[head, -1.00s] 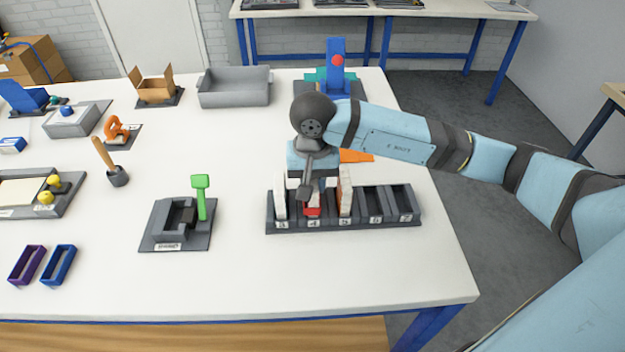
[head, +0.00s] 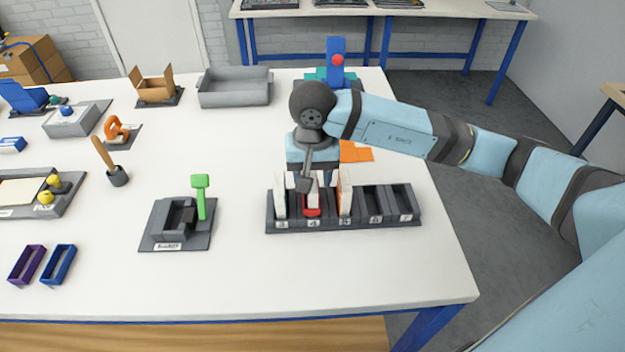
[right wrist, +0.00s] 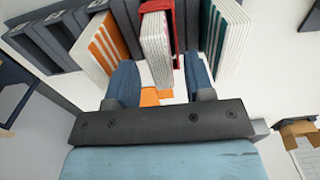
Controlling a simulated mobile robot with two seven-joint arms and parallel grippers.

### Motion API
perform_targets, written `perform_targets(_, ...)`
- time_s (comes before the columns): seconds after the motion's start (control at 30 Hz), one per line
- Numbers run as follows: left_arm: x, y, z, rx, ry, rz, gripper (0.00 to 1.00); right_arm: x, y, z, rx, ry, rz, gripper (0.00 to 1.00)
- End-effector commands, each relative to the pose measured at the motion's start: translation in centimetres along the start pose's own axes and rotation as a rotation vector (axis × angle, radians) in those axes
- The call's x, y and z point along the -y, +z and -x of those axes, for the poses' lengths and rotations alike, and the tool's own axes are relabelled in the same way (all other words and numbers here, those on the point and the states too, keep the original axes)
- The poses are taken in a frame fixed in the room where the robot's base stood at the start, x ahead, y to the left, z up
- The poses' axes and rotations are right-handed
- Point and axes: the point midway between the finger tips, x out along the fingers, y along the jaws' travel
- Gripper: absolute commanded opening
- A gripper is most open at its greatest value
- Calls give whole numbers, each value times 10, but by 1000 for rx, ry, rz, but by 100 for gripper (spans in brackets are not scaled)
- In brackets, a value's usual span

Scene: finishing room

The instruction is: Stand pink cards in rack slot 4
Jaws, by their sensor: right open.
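The dark grey rack (head: 376,220) stands on the white table, with numbered slots. Slot 4 holds a stack of cards with a red band or clip (head: 313,212), partly hidden by my right gripper (head: 306,182). My right gripper is open and empty on the far side of slot 4. My left gripper is out of view.
White cards (head: 280,203) stand in slot 3 and orange-striped white cards (head: 345,198) in slot 5, close on either side. The two right slots look empty. An orange sheet (head: 357,152) lies behind the rack. A green-handled fixture (head: 201,190) stands to the left.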

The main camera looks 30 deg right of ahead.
Motion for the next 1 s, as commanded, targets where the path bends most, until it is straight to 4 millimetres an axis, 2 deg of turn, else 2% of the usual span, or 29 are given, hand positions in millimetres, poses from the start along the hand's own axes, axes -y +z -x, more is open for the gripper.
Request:
perform_targets(0.3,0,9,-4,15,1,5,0,0,0,70,-5,-2,1,48)
perform_targets(0.5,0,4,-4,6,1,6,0,0,0,96,-3,0,0,48)
perform_targets(0.67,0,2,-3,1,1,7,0,0,0,102,-1,1,1,48)
perform_targets(1.0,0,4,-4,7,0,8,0,0,0,102,-1,1,0,48)
